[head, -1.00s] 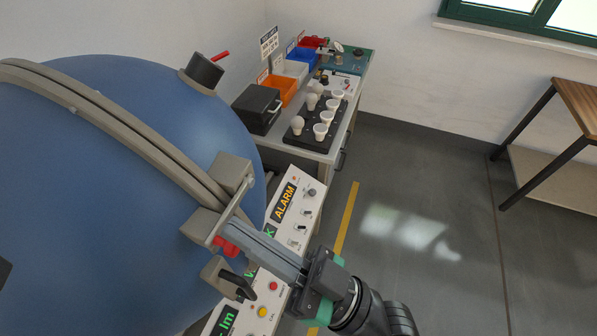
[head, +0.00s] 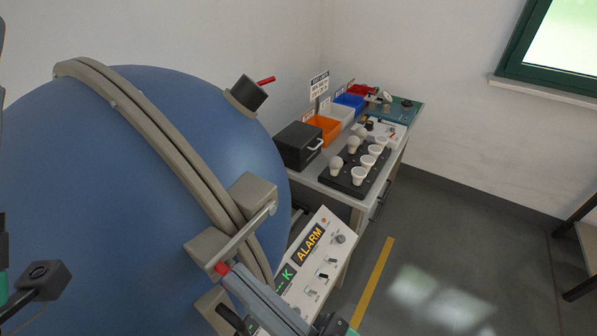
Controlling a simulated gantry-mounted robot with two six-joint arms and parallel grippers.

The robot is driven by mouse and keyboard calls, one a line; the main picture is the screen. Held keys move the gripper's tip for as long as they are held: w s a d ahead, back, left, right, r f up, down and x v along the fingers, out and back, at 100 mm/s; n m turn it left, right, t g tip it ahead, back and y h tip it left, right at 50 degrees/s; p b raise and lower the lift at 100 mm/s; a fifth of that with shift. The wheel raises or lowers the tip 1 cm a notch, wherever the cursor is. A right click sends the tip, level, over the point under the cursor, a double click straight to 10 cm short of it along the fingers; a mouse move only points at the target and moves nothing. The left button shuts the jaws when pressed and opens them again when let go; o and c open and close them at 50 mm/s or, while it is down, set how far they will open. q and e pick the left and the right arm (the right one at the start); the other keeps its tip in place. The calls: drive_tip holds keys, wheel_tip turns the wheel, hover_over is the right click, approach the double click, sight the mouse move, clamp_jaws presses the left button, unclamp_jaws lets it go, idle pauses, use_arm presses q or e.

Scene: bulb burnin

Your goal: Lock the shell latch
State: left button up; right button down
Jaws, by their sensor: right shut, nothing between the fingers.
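The large blue sphere (head: 120,200) fills the left of the head view, with a beige double rim (head: 150,125) running over it. On the rim are two beige latch blocks, an upper one (head: 250,192) and a lower one (head: 204,248). A grey metal latch bar (head: 243,234) slants from the upper block down past the lower one.
A control panel with an ALARM display (head: 311,243) stands right of the sphere, close to my right gripper. Behind it, a bench carries a black box (head: 298,146), an orange bin (head: 323,129) and a black tray (head: 343,187) with several bulbs. Open floor lies to the right.

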wheel_tip(320, 180, up, 4)
drive_tip(key=s+p, duration=0.1)
drive_tip(key=p, duration=0.3)
drive_tip(key=w+b+v, duration=0.1)
drive_tip(key=b+v, duration=0.2)
drive_tip(key=v, duration=0.7)
drive_tip(key=shift+d, duration=0.4)
